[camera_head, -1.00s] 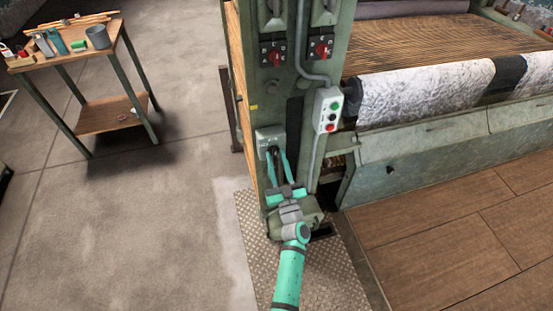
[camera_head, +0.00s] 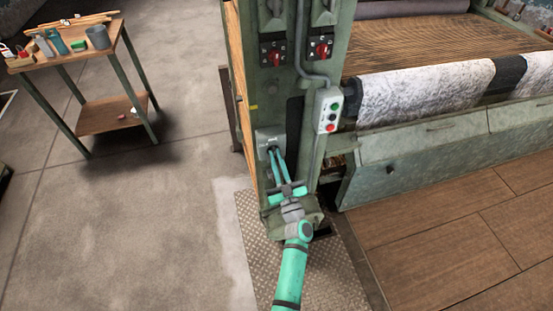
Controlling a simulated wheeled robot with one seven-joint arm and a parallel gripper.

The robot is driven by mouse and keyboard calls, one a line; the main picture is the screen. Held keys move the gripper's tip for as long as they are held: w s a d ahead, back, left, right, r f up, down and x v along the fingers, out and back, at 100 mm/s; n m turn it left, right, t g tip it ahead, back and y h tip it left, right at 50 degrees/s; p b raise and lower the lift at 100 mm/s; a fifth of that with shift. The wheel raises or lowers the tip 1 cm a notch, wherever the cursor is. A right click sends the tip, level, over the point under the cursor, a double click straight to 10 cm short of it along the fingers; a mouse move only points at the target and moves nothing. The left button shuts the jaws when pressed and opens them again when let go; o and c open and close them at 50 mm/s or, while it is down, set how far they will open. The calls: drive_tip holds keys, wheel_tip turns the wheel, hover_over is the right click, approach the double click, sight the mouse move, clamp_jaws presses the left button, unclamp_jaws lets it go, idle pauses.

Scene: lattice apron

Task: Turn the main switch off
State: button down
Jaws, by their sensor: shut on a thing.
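A grey switch box (camera_head: 266,136), apparently the main switch, is fixed low on the front of the green machine post (camera_head: 275,105). My gripper (camera_head: 275,152) reaches up to it from below, with its teal fingers close together. The fingertips are shut on the small part at the front of the box, apparently the switch handle. The fingers cover most of that handle, so its exact angle cannot be read. The lettering on the box is too small to read.
Two red rotary switches (camera_head: 321,49) (camera_head: 274,55) sit higher on the post. A push-button box (camera_head: 327,110) hangs to the right, with a grey conduit. A metal tread plate (camera_head: 335,270) lies below. A small wooden table (camera_head: 75,55) stands left; the concrete floor between is clear.

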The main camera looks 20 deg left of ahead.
drive_tip(key=n+g+y, duration=0.1)
drive_tip(key=n, duration=0.2)
drive_tip(key=n+g+y, duration=0.1)
drive_tip(key=n, duration=0.2)
drive_tip(key=shift+s, duration=0.1)
drive_tip(key=n+g, duration=0.1)
drive_tip(key=n, duration=0.2)
drive_tip(key=n+g+y, duration=0.1)
drive_tip(key=n+g, duration=0.1)
drive_tip(key=n, duration=0.1)
drive_tip(key=shift+a+f, duration=0.15)
drive_tip(key=n+g, duration=0.1)
drive_tip(key=n, duration=0.1)
drive_tip(key=n+g, duration=0.1)
drive_tip(key=n, duration=0.2)
drive_tip(key=shift+s+f, duration=0.15)
drive_tip(key=shift+a+f+n+g+h, duration=0.1)
drive_tip(key=shift+n+g+h, duration=0.5)
drive_tip(key=shift+n, duration=1.1)
drive_tip(key=c, duration=1.8)
unclamp_jaws()
drive_tip(key=v, duration=1)
drive_tip(key=shift+s+d, duration=0.25)
drive_tip(key=shift+s, duration=0.1)
